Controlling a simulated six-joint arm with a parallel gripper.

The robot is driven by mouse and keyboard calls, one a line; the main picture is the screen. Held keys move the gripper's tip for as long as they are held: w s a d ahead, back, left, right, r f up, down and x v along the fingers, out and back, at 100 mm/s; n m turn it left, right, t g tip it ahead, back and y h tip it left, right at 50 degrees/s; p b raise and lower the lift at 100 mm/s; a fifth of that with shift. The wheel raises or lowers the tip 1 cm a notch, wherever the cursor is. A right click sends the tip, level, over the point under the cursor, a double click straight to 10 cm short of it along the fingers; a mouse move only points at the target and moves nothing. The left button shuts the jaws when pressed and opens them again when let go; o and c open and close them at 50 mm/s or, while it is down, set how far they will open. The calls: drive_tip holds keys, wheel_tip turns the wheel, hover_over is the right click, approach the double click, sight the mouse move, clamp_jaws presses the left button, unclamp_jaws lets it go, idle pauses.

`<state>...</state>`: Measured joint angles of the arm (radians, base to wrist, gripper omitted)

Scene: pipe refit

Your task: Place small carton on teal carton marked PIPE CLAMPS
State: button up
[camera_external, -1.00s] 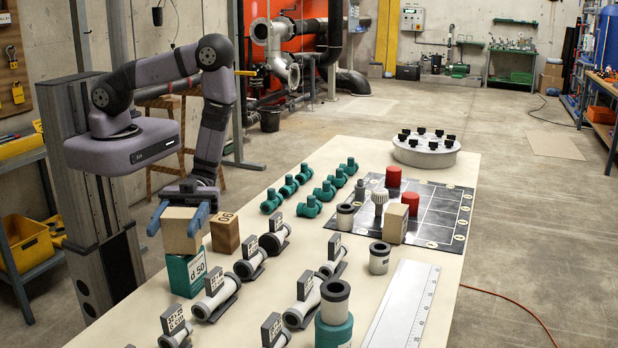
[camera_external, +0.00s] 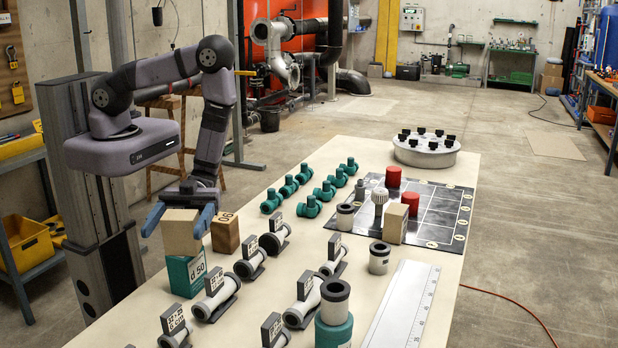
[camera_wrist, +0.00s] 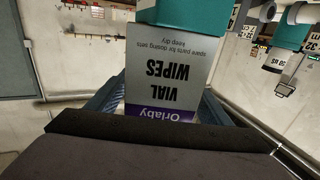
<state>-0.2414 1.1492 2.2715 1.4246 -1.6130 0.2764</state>
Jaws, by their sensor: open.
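The small carton (camera_external: 180,235) is tan in the external view and stands upright on top of the teal carton (camera_external: 187,274). The teal carton shows "d 50" on one side; I cannot read PIPE CLAMPS on it. My gripper (camera_external: 177,222) is open around the small carton, one blue finger on each side, with a gap showing at the left finger. In the wrist view the small carton (camera_wrist: 168,72) shows a grey face reading "VIAL WIPES" upside down, between my fingers. The teal carton (camera_wrist: 180,14) shows beyond it.
A brown block (camera_external: 226,232) stands close to the right of the teal carton. Grey pipe clamps with labels (camera_external: 215,294) stand in rows in front of it. Teal fittings (camera_external: 310,207), a dark grid mat (camera_external: 440,212) and a ruler plate (camera_external: 402,305) lie further right.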

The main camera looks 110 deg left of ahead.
drive_tip(key=shift+s+a+b, duration=0.15)
drive_tip(key=shift+a+b, duration=0.25)
drive_tip(key=shift+a, duration=0.1)
drive_tip(key=b+v, duration=0.3)
drive_tip(key=v, duration=0.8)
drive_tip(key=w+a+f+n+y+p, duration=0.1)
drive_tip(key=w+a+f+y+p, duration=0.25)
drive_tip(key=w+y, duration=0.4)
drive_tip(key=w+a+r+n+y+p, duration=0.3)
drive_tip(key=a+r+n+y, duration=0.1)
drive_tip(key=a+y, duration=0.45)
drive_tip(key=s+a+r+n+g+y+p, duration=0.2)
drive_tip(key=s+r+n+g, duration=0.1)
drive_tip(key=s+r+n, duration=0.3)
drive_tip(key=s+d+r+n+g+p, duration=0.1)
drive_tip(key=s+d+r+g, duration=0.1)
drive_tip(key=s+d+r, duration=0.1)
drive_tip(key=s+d+r+n+g+h+p, duration=0.1)
drive_tip(key=s+d+r+g, duration=0.1)
drive_tip(key=s, duration=0.5)
drive_tip(key=d+r, duration=0.1)
drive_tip(key=d, duration=0.1)
drive_tip(key=shift+s+d+r, duration=0.15)
drive_tip(key=shift+s+d, duration=0.1)
drive_tip(key=shift+d, duration=0.1)
